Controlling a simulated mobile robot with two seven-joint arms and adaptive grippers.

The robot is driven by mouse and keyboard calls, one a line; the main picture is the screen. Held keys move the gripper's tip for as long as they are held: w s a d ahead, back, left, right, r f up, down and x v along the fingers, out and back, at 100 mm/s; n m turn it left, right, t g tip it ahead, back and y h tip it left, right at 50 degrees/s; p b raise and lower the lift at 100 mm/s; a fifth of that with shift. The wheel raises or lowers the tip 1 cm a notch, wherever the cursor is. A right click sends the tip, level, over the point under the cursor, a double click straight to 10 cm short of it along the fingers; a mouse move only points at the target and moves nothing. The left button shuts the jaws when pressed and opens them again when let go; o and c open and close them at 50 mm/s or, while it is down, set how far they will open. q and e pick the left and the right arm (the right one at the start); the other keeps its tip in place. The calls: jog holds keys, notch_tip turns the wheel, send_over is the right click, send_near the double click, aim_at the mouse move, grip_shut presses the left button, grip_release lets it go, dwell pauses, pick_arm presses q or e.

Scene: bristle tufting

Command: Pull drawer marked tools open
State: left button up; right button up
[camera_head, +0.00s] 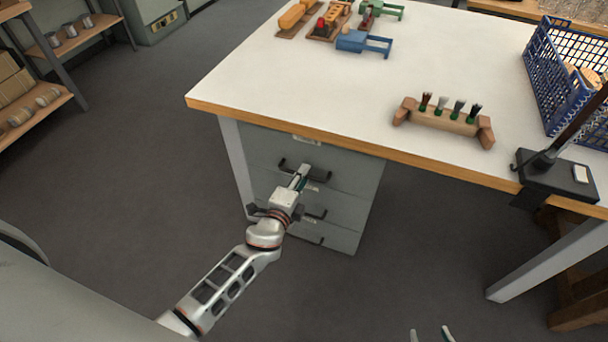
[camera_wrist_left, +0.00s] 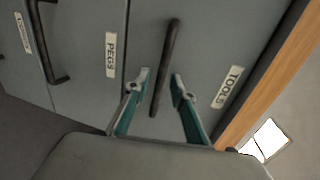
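The drawer marked TOOLS (camera_wrist_left: 205,80) is the top one of a grey drawer unit under the table, and its front looks flush. In the wrist view its label (camera_wrist_left: 227,87) reads TOOLS. Its dark bar handle (camera_wrist_left: 169,48) runs between the two fingers of my left gripper (camera_wrist_left: 160,77), which is open with one finger on each side. Whether the fingers touch the bar I cannot tell. In the head view my left gripper (camera_head: 301,174) is at the top drawer's handle (camera_head: 322,177). My right gripper (camera_head: 431,333) shows only its fingertips, apart, at the bottom edge.
The drawer marked PEGS (camera_wrist_left: 88,60) sits just below, with its own handle (camera_wrist_left: 45,50). The wooden table edge (camera_head: 330,142) overhangs the drawers. On the tabletop (camera_head: 270,80) are a brush rack (camera_head: 440,118), a blue clamp (camera_head: 352,41) and a blue basket (camera_head: 548,85). Floor in front is clear.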

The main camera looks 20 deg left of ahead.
pick_arm(q)
jog(key=shift+w+f, duration=0.15)
jog(key=shift+w, duration=0.4)
grip_shut()
